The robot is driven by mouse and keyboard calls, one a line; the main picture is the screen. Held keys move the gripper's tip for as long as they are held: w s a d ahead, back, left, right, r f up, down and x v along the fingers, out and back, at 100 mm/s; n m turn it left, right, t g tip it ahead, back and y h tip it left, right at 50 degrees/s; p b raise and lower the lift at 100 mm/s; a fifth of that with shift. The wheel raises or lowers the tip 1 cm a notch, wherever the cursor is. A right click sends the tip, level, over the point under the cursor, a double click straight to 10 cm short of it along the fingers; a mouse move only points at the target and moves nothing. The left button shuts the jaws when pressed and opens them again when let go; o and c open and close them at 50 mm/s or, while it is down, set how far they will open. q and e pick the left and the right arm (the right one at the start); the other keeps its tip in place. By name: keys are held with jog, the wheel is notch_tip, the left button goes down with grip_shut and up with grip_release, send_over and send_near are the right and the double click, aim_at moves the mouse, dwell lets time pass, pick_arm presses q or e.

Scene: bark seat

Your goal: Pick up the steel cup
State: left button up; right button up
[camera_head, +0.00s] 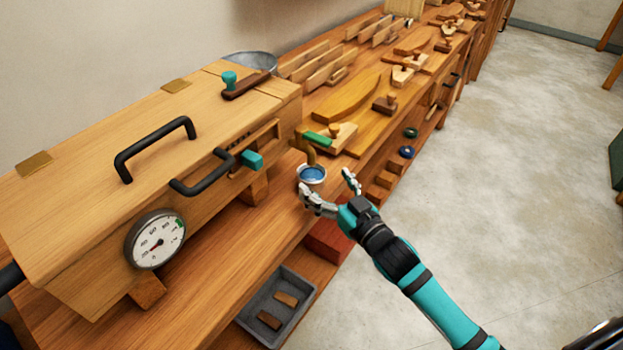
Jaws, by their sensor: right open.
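The steel cup (312,174) is a small round metal cup with a blue inside. It stands upright near the bench's front edge, just below a brass-coloured spout (309,152). My right gripper (329,182) is open at the front right of the cup. One finger overlaps the cup's lower front in the picture, and the other is to its right, apart from it. I cannot tell whether the near finger touches the cup; it hides part of the cup's lower side. My left gripper is not in view.
A wooden box with black handles (155,147) and a dial gauge (155,240) stands left of the cup. Wooden planes and boards (350,95) lie along the bench behind. A grey tray (289,327) sits lower in front.

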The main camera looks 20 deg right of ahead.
aim_at(312, 167)
jog(key=shift+a+p+x, duration=0.2)
jog(key=shift+x, duration=1.15)
jog(key=shift+a+p+x, duration=0.15)
jog(key=shift+p+x, duration=0.05)
jog(key=shift+x, duration=1.2)
jog(key=shift+s+f, duration=0.15)
jog(key=shift+c, duration=0.5)
jog(key=c, duration=1.2)
jog(key=shift+c, duration=0.3)
jog(key=shift+r, duration=0.7)
jog(key=b+v, duration=0.2)
jog(key=v, duration=1.6)
jog(key=shift+d, duration=0.15)
jog(key=shift+r, duration=0.1)
